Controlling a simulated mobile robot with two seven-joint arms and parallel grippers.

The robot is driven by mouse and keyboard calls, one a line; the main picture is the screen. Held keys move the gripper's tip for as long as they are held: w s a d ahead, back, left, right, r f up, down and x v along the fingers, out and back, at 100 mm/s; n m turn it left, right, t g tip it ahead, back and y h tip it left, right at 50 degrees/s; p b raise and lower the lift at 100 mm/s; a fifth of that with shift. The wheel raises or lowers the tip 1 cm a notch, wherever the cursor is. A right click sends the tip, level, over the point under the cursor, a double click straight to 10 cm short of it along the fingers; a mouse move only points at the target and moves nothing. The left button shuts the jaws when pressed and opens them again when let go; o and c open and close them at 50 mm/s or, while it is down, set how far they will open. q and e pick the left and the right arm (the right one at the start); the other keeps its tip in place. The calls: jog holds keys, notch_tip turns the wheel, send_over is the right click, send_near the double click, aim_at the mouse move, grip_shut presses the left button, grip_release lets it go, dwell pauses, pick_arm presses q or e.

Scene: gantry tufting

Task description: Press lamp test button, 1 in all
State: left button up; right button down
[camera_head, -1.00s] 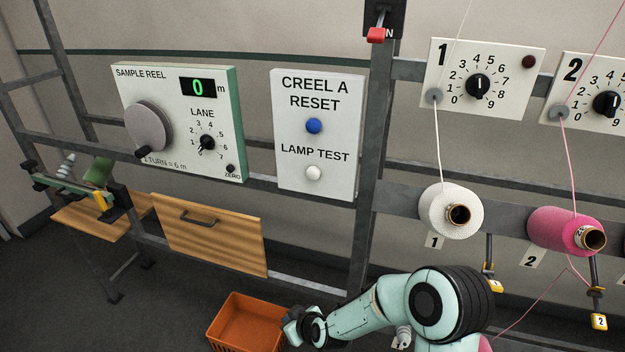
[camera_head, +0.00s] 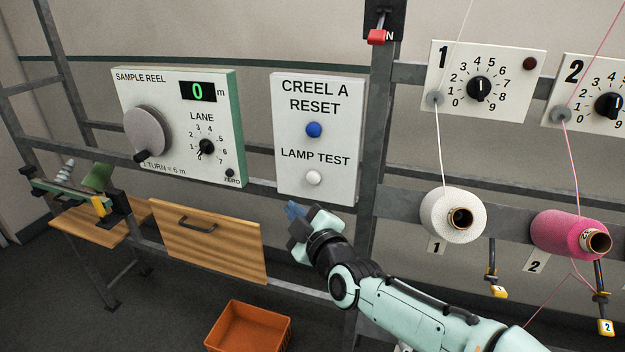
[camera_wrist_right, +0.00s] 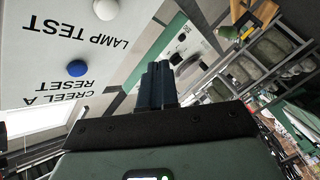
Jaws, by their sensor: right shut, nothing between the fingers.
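The lamp test button (camera_head: 313,178) is a white round knob low on the white Creel A panel (camera_head: 345,110), under the words LAMP TEST. In the right wrist view the lamp test button (camera_wrist_right: 106,9) is at the top, upside down. The blue reset button (camera_head: 314,130) is above it on the same panel and also shows in the wrist view (camera_wrist_right: 77,68). My right gripper (camera_head: 294,210) is just below the panel's lower edge, apart from the button. Its dark fingers (camera_wrist_right: 157,84) are together and empty. My left gripper is not in view.
The sample reel box (camera_head: 180,125) is left of the panel. A wooden drawer front (camera_head: 208,240) is below it, and an orange crate (camera_head: 248,330) is on the floor. A grey post (camera_head: 376,130), white cone (camera_head: 450,215) and pink cone (camera_head: 560,232) are to the right.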

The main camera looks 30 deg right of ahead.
aim_at(313, 178)
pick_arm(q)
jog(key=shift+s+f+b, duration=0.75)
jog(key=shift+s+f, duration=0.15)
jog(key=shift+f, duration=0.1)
pick_arm(e)
jog(key=w+d, duration=0.3)
jog(key=d, duration=0.1)
jog(key=w+d, duration=0.2)
jog(key=shift+w+d, duration=0.3)
jog(key=shift+d, duration=0.1)
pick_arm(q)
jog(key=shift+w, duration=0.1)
pick_arm(e)
jog(key=shift+w, duration=0.1)
dwell(0.9)
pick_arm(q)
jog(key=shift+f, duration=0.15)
pick_arm(e)
jog(key=shift+w+d, duration=0.2)
jog(key=shift+d, duration=0.1)
